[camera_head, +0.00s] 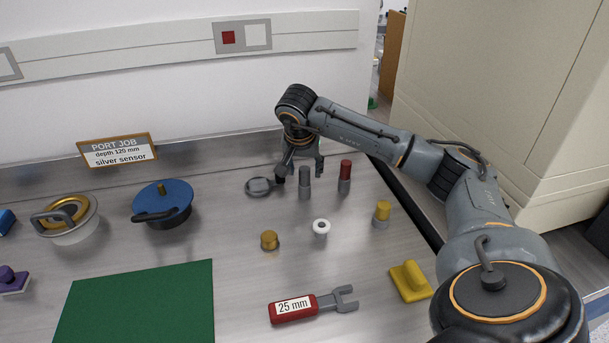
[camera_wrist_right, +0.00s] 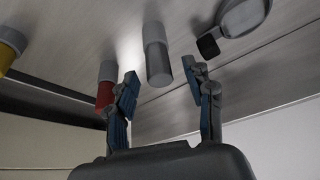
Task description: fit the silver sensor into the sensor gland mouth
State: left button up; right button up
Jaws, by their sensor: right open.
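The silver sensor (camera_head: 305,182) is a grey cylinder standing upright on the metal bench. In the right wrist view, the sensor (camera_wrist_right: 157,56) lines up with the gap between the open fingertips (camera_wrist_right: 160,73), with clear space on both sides. I see no contact. I cannot tell which part is the sensor gland mouth. My left gripper is out of view.
A red-topped cylinder (camera_head: 345,176) stands close right of the sensor, a yellow-topped one (camera_head: 382,214) farther right. A grey round-headed piece (camera_head: 259,187) lies left. A red wrench (camera_head: 295,308), yellow block (camera_head: 411,281), green mat (camera_head: 140,305) and blue-lidded pot (camera_head: 163,200) are around.

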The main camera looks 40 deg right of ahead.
jog(key=shift+x, duration=0.75)
grip_shut()
jog(key=shift+r, duration=0.15)
jog(key=shift+r+b, duration=0.3)
jog(key=shift+r, duration=0.35)
jog(key=s+a+r, duration=0.4)
jog(key=a+r, duration=0.7)
jog(key=a, duration=0.2)
jog(key=shift+a+r, duration=0.15)
jog(key=shift+r, duration=0.05)
jog(key=shift+s, duration=0.15)
